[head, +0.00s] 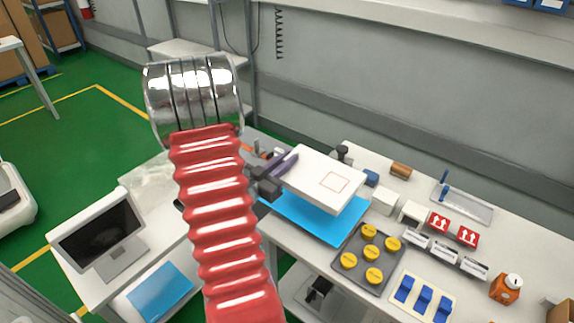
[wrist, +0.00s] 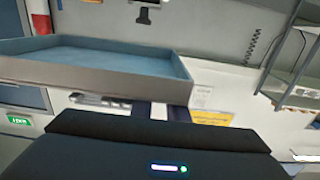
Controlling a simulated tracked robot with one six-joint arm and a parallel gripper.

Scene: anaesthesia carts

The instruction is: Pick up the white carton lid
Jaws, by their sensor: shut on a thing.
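The white carton lid (head: 322,180) is a flat white panel with a red square outline on top. It is held above the blue mat (head: 318,220) on the white table, slightly tilted in the picture. My gripper (head: 281,168) is shut on the lid's left edge in the head view. In the wrist view the lid's rim and bluish hollow inner side (wrist: 110,62) fill the upper left, in front of my gripper (wrist: 165,112). The fingertips are partly hidden there by the dark gripper body.
Right of the mat stand a grey tray with yellow round pieces (head: 370,252), small white boxes (head: 384,201), red arrow cards (head: 453,229), a rack with blue pieces (head: 423,297) and an orange bottle (head: 505,288). A monitor (head: 100,238) stands at left.

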